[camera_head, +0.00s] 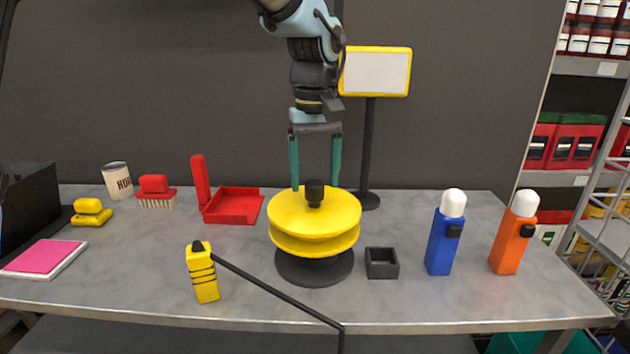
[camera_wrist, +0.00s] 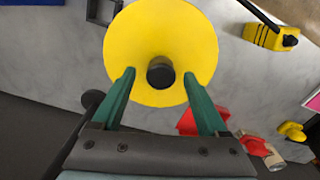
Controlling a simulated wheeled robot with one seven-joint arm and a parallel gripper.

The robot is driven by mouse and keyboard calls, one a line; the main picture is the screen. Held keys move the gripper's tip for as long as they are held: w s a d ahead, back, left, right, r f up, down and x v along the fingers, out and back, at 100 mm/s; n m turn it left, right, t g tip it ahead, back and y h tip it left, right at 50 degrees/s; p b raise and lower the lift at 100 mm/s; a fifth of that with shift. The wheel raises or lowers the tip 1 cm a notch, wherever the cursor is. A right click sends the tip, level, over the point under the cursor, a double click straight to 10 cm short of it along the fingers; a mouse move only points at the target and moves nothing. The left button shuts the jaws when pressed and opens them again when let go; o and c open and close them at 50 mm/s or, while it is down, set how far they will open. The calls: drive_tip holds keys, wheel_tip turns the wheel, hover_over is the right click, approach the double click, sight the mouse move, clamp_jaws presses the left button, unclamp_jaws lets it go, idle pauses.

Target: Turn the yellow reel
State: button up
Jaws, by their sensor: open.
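The yellow reel (camera_head: 290,213) stands on a black round base (camera_head: 314,267) in the middle of the table. It has a black knob (camera_head: 314,192) standing up at its centre. My gripper (camera_head: 315,183) points down over the reel, open, with its green fingers on either side of the knob. In the wrist view the open gripper (camera_wrist: 159,74) has its fingertips over the yellow disc (camera_wrist: 165,30), left and right of the knob (camera_wrist: 160,72). I cannot tell whether the fingertips touch the disc.
A small black box (camera_head: 381,263), a blue bottle (camera_head: 445,240) and an orange bottle (camera_head: 512,240) stand right of the reel. A yellow device (camera_head: 203,275) with a black cable is at front left. A red open box (camera_head: 232,206) and a sign post (camera_head: 369,150) are behind.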

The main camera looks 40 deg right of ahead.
drive_tip(key=shift+f, duration=1.05)
drive_tip(key=shift+a, duration=0.1)
clamp_jaws()
idle(0.6)
